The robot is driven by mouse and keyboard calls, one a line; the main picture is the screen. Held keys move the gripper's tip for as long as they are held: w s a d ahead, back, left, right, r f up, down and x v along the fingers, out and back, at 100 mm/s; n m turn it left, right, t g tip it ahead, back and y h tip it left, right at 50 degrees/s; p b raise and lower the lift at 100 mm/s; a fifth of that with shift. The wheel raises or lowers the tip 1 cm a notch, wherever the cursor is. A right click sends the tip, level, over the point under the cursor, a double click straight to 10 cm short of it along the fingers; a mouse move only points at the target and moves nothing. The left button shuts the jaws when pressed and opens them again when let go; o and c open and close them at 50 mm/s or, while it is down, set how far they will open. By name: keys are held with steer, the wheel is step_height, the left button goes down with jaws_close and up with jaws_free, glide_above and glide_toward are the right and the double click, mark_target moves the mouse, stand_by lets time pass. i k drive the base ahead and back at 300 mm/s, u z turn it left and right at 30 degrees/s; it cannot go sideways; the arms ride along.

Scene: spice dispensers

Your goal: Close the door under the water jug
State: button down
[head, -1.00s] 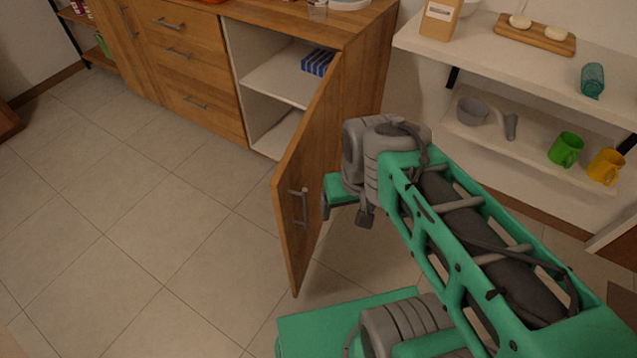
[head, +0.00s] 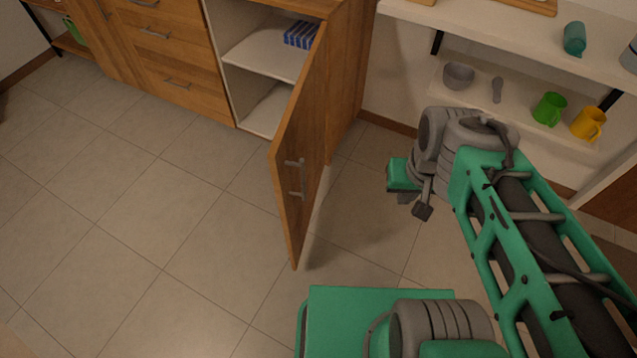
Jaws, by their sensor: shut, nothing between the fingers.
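The wooden cabinet door (head: 300,135) stands wide open, swung out toward me from the right side of the cabinet opening. Its metal bar handle (head: 298,178) is near the free edge, on the face I see. My gripper (head: 412,204) is to the right of the door, on the handle side, with a clear gap between them. It is shut and empty, and its fingers are small and partly hidden by the wrist. The water jug cannot be made out; the cabinet top is mostly cut off by the upper edge.
The open cabinet compartment has a white shelf (head: 262,55) with blue boxes (head: 301,35). Drawers (head: 165,55) are to its left. A wall shelf at right holds a bowl (head: 458,76), a green mug (head: 549,109) and a yellow mug (head: 588,124). The tiled floor (head: 130,200) left of the door is clear.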

mark_target(296, 157)
steer(key=k, duration=0.8)
steer(key=u, duration=1.45)
steer(key=i, duration=0.5)
steer(key=u, duration=0.05)
